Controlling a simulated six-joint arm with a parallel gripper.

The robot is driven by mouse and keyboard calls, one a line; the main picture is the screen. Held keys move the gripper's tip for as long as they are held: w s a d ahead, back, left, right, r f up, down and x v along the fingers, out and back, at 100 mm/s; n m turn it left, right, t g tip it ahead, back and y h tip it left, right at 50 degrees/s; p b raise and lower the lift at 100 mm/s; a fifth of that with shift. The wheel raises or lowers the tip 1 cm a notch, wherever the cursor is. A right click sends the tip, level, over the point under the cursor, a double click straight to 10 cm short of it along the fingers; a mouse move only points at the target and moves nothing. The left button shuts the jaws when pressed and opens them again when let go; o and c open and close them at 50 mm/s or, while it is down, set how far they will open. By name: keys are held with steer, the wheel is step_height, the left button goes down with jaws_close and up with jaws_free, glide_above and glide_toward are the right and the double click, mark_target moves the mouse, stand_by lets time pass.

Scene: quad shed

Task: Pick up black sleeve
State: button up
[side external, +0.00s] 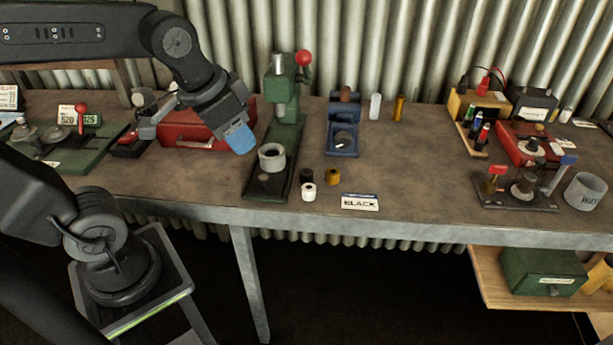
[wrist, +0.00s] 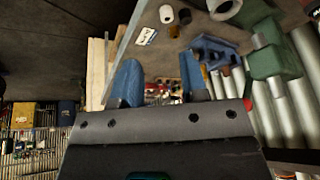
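The black sleeve (side external: 306,175) stands on the bench directly behind a white sleeve (side external: 308,192), which hides part of its lower side. A brass-brown sleeve (side external: 333,177) stands just to its right. In the wrist view the black sleeve (wrist: 185,16) is at the top edge beside the white sleeve (wrist: 166,14). My gripper (side external: 239,140), with blue fingers, hangs in the air above the bench, to the left of the sleeves and apart from them. The wrist view shows its two fingers (wrist: 159,62) spread apart with nothing between them.
A green press (side external: 284,130) with a red knob and a grey ring (side external: 272,157) stands just left of the sleeves. A "BLACK" card (side external: 360,202) lies at the front edge. A blue fixture (side external: 342,138) stands behind. The bench right of the card is clear.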

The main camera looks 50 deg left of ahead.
steer(key=w+a+f+m+g, duration=0.1)
steer(key=w+a+m+g, duration=0.15)
steer(key=w, duration=0.65)
steer(key=m+g, duration=0.2)
steer(key=m, duration=0.2)
glide_above(307, 172)
step_height(307, 172, down, 6)
steer(key=shift+n, duration=0.25)
step_height(307, 172, down, 14)
steer(key=shift+r, duration=0.15)
steer(key=shift+c, duration=0.5)
steer(key=c, duration=0.5)
